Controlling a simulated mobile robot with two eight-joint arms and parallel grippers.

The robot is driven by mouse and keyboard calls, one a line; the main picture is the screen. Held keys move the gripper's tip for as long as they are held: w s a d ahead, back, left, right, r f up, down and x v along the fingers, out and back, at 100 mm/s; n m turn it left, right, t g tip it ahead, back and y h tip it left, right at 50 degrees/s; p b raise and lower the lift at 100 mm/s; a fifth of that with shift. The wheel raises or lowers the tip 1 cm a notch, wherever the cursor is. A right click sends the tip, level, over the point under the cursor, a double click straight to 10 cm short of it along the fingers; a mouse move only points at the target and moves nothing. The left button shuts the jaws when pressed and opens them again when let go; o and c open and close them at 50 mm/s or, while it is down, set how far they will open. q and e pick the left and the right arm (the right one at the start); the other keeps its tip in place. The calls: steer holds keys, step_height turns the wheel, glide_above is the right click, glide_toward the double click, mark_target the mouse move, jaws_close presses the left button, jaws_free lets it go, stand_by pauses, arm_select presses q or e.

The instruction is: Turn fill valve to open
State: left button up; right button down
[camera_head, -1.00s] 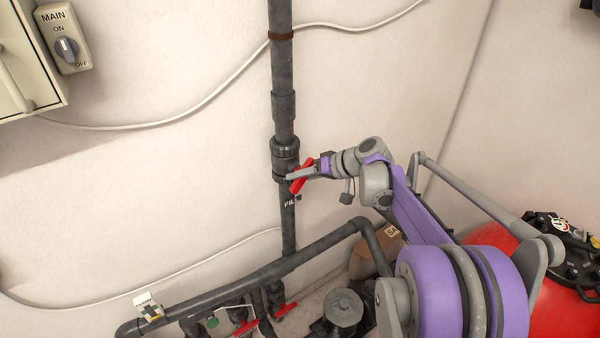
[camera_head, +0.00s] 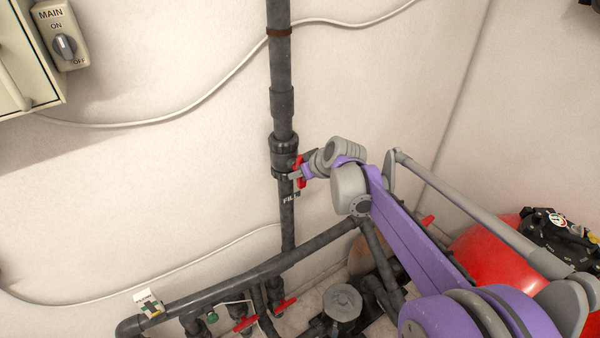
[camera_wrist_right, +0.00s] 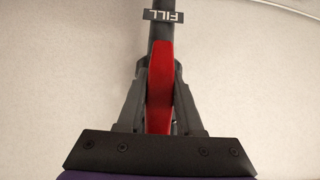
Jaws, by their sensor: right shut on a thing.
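The fill valve sits on the dark vertical pipe (camera_head: 281,104) on the wall. Its red handle (camera_head: 299,171) shows at the valve body (camera_head: 284,150), partly hidden by my right gripper (camera_head: 295,174). A label reading FILL (camera_wrist_right: 165,16) is on the pipe just below the valve. In the right wrist view the red handle (camera_wrist_right: 160,85) lies between the two fingers of my right gripper (camera_wrist_right: 160,95), which is shut on it. The handle runs in line with the pipe in that view. My left gripper is not in view.
Lower pipes with red-handled valves (camera_head: 285,303) run along the floor. A red tank (camera_head: 490,255) stands at the right. A MAIN switch (camera_head: 64,46) and a panel box (camera_head: 25,60) are at upper left.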

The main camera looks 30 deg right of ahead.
stand_by(0.4)
steer(key=c, duration=0.6)
jaws_free()
steer(key=shift+o, duration=0.2)
steer(key=v, duration=1)
steer(key=shift+s+r, duration=0.25)
steer(key=shift+r, duration=0.05)
steer(key=shift+a, duration=0.1)
steer(key=s+a+f+m+g, duration=0.1)
steer(key=s+a+f+g, duration=0.1)
steer(key=s+a+f, duration=1.3)
step_height(320, 180, down, 2)
steer(key=shift+s+a+f+g+h, duration=0.3)
steer(key=shift+s+g, duration=0.1)
steer(key=shift+s, duration=0.6)
